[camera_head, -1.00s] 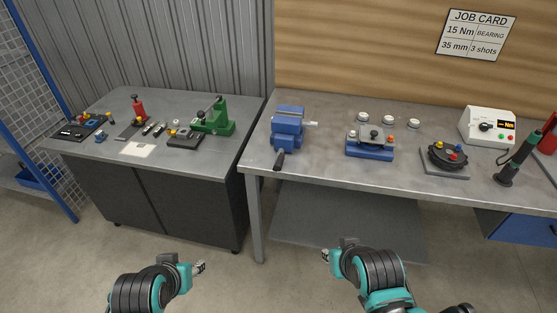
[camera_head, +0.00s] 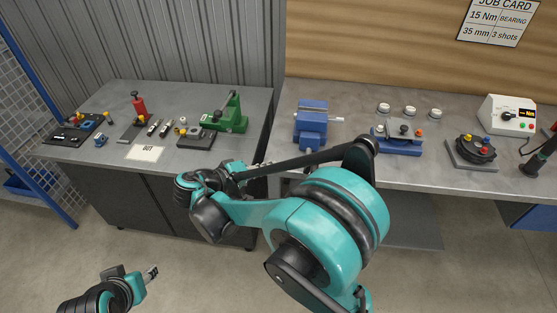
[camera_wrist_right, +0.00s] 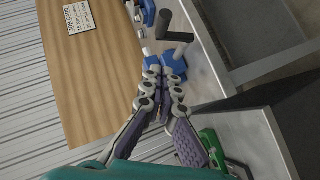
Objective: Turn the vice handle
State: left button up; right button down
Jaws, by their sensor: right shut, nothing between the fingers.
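The blue vice (camera_head: 311,126) stands at the left end of the right bench. My right gripper (camera_wrist_right: 164,78) is shut and empty, pointing toward the vice; contact cannot be told. In the head view its fingers are hard to make out behind the arm. My left gripper (camera_head: 152,272) is low at the left, away from the benches; its jaws are too small to read.
A green press (camera_head: 230,115) and several small tools stand on the left bench. Right of the vice are a blue fixture (camera_head: 398,143), white round pieces (camera_head: 410,110), a dark rotary fixture (camera_head: 474,150) and a white meter box (camera_head: 507,115). A gap separates the benches.

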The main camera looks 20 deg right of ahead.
jog(key=b, duration=0.3)
send_near(312, 164)
jog(key=w+d, duration=0.2)
jog(key=w, duration=0.2)
jog(key=shift+s+d+f+b, duration=0.25)
jog(key=shift+s+d+f, duration=0.3)
jog(key=shift+d, duration=0.25)
jog(key=shift+s+d+f+b, duration=0.2)
jog(key=shift+s+d+f, duration=0.15)
jog(key=shift+d+f, duration=0.4)
jog(key=shift+s+r, duration=0.1)
jog(key=shift+r, duration=0.05)
jog(key=shift+s+d+m+p, duration=0.1)
jog(key=shift+d+m+p, duration=0.2)
jog(key=shift+p, duration=0.1)
jog(key=shift+y, duration=0.3)
